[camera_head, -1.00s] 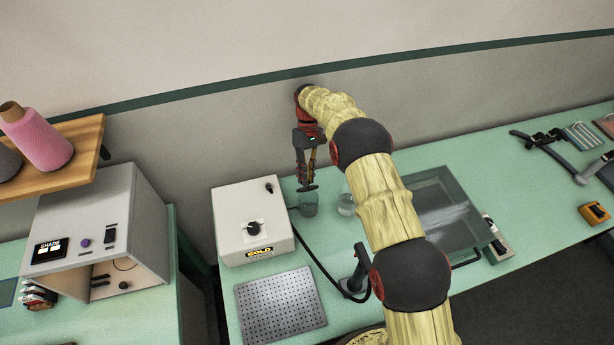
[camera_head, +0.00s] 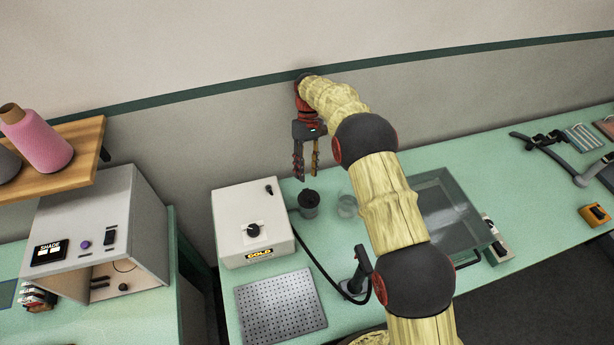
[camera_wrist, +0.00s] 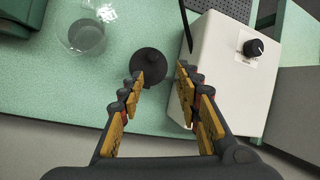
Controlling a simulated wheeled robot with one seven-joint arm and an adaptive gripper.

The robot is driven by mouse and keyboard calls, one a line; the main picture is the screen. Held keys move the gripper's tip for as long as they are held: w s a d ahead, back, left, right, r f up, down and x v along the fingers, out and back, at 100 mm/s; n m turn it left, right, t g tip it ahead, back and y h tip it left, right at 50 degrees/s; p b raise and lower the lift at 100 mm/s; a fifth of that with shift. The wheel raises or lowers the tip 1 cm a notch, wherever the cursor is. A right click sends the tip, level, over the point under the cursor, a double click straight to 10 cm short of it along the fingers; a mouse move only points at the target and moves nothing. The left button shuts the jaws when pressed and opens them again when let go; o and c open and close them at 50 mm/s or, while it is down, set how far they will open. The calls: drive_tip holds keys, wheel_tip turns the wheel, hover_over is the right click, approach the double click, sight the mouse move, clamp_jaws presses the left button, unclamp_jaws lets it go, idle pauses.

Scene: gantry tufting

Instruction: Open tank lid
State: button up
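The small tank (camera_head: 308,210) stands on the green bench just right of the white box. Its dark round lid (camera_head: 308,196) sits over its top. In the wrist view the lid (camera_wrist: 150,66) is a dark disc with a small knob, seen from above and just beyond the fingertips, nearer the left finger. My gripper (camera_head: 306,174) hangs above the lid, fingers pointing down, with a gap between them and the lid. In the wrist view my gripper (camera_wrist: 161,74) is open with nothing between its fingers. The tank's walls are hidden under the lid there.
The white box (camera_head: 253,222) with a dial stands close left of the tank. A clear glass beaker (camera_head: 346,206) stands close to its right. A perforated plate (camera_head: 280,305), a black stand with a cable (camera_head: 356,275) and a glassy tray (camera_head: 447,213) are also on the bench.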

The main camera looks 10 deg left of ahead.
drive_tip(key=shift+r, duration=2.75)
drive_tip(key=shift+s, duration=0.1)
